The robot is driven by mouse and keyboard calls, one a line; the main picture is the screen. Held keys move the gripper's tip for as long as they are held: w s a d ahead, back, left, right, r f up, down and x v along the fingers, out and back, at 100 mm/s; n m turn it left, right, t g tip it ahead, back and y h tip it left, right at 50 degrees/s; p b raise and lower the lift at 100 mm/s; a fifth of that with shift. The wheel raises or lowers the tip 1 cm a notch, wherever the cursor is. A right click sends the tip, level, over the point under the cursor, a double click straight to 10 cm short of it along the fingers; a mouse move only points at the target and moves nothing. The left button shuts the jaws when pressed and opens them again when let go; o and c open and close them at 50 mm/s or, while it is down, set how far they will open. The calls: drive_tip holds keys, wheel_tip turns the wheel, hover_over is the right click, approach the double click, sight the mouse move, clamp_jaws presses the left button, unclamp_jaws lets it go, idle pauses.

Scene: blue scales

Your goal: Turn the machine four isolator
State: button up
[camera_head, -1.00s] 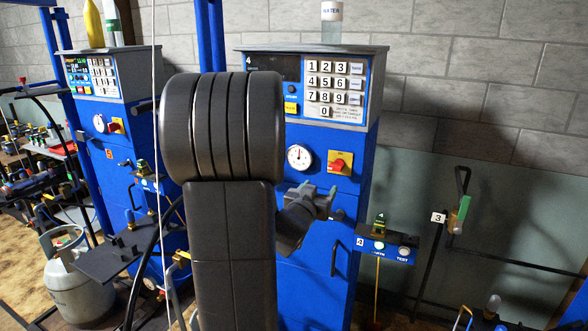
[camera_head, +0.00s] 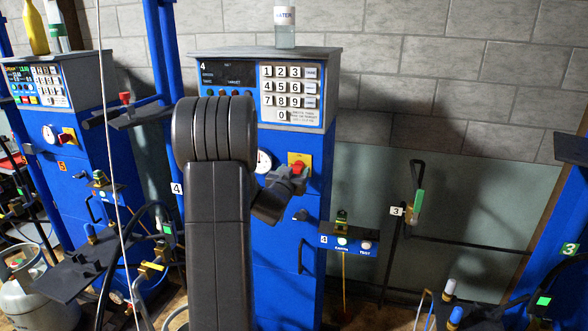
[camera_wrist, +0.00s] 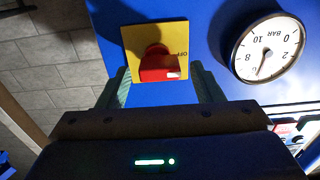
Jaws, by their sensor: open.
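The machine four isolator is a red knob (camera_head: 299,168) on a yellow plate (camera_head: 306,158), on the front of the blue cabinet marked 4 (camera_head: 285,222). In the wrist view the red knob (camera_wrist: 157,66) has a white mark at its lower right, and the yellow plate (camera_wrist: 136,35) reads OFF, upside down. My gripper (camera_head: 290,177) is at the isolator. In the wrist view my gripper (camera_wrist: 159,72) is open, with one greenish finger on each side of the knob. Gaps show between fingers and knob. In the head view the gripper partly hides the knob.
A pressure gauge (camera_wrist: 267,48) is right of the isolator in the wrist view. A keypad (camera_head: 290,93) is above it, and a bottle labelled WATER (camera_head: 284,24) stands on top. A small box with buttons (camera_head: 348,242) is to the right. Machine five (camera_head: 75,150) stands left.

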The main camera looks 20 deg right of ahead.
drive_tip(key=shift+w+d, duration=0.15)
drive_tip(key=shift+w, duration=0.05)
drive_tip(key=c, duration=1)
